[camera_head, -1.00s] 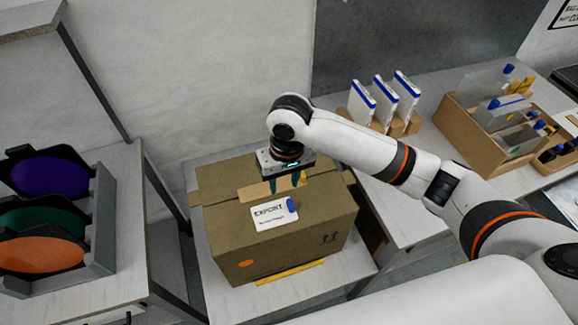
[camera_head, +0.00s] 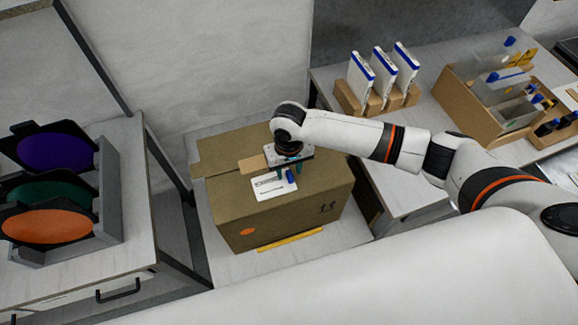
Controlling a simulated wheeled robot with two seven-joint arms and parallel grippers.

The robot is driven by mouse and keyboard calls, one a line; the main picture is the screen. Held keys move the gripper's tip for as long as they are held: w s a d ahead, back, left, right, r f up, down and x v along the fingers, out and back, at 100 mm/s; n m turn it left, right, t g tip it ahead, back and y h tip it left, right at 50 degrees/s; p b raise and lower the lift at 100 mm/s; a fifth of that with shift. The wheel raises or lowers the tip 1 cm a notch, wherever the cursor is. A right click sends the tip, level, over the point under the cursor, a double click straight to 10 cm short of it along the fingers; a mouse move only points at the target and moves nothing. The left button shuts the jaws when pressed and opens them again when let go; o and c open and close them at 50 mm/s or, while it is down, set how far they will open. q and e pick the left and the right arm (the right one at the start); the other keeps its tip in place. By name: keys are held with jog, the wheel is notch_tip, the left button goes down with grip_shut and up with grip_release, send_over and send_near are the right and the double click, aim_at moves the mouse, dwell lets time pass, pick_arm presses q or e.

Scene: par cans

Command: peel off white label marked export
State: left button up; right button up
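A white label (camera_head: 268,188) lies on the top of a brown cardboard box (camera_head: 290,212). Its upper text is partly covered by my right gripper in the current view. A blue tab (camera_head: 291,175) stands at the label's right edge. My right gripper (camera_head: 287,172) is over the box top, with its teal fingers pointing down beside the blue tab. The fingers are small and partly hidden, so I cannot tell whether they are open or touch the tab. My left gripper is not in view.
The box stands on a light table with a yellow strip (camera_head: 290,239) in front. A rack of coloured round filters (camera_head: 50,228) is at left. A wooden rack (camera_head: 375,100) of white cases and a wooden box (camera_head: 487,108) of clear sheets stand at right.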

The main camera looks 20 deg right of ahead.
jog(key=shift+f, duration=0.3)
grip_shut()
